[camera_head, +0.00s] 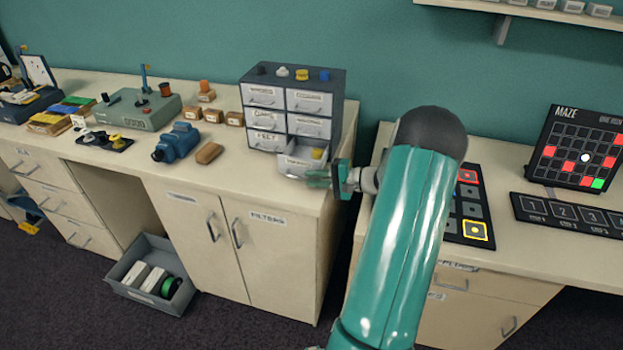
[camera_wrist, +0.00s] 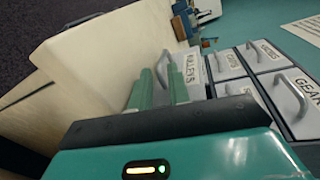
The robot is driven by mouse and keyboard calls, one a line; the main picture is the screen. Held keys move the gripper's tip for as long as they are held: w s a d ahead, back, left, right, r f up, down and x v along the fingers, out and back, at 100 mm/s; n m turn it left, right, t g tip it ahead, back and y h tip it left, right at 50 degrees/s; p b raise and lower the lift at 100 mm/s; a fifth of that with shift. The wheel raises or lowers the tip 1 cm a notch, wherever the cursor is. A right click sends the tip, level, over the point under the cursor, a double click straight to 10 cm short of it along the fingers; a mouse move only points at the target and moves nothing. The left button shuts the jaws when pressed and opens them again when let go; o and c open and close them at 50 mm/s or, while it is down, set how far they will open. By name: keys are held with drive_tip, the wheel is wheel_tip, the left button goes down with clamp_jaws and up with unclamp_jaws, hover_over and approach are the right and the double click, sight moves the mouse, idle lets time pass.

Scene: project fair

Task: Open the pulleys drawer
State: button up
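The small-parts cabinet (camera_head: 292,118) stands on the left bench with two columns of white labelled drawers. Its bottom right drawer (camera_head: 296,169) is pulled out, and a yellow piece (camera_head: 317,153) shows inside. In the wrist view the pulleys drawer (camera_wrist: 192,69) front has a "PULLEYS" label and a grey handle (camera_wrist: 164,68). My gripper (camera_head: 328,178) is at the front of the pulled-out drawer. In the wrist view its two green fingers (camera_wrist: 160,72) stand on both sides of the handle and appear closed on it. The contact itself is partly hidden.
The other cabinet drawers are shut. Blocks and devices, including a blue motor (camera_head: 177,142), sit on the left bench (camera_head: 225,178). A grey bin (camera_head: 150,287) stands on the floor. The right bench (camera_head: 500,248) holds a maze board (camera_head: 582,150) and a button panel (camera_head: 473,208).

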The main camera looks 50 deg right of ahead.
drive_tip(key=v, duration=1.2)
drive_tip(key=shift+s+d, duration=0.2)
drive_tip(key=shift+s, duration=0.05)
drive_tip(key=w+a+r+n+g, duration=0.2)
drive_tip(key=a+r+g, duration=0.1)
drive_tip(key=a, duration=0.6)
drive_tip(key=w+a+r+n+g, duration=0.2)
drive_tip(key=a+r+n+g, duration=0.1)
drive_tip(key=a, duration=0.5)
drive_tip(key=w+a+r+n+g, duration=0.2)
drive_tip(key=w+a+r+g, duration=0.1)
drive_tip(key=a, duration=0.6)
drive_tip(key=s+a+r+n+h, duration=0.3)
drive_tip(key=s+a, duration=0.3)
drive_tip(key=a, duration=0.3)
drive_tip(key=s+a+r+n+h, duration=0.4)
drive_tip(key=s+a+n, duration=0.1)
drive_tip(key=a, duration=0.5)
drive_tip(key=shift+s+r+t, duration=0.25)
drive_tip(key=shift+s+t, duration=0.15)
drive_tip(key=shift+s, duration=0.25)
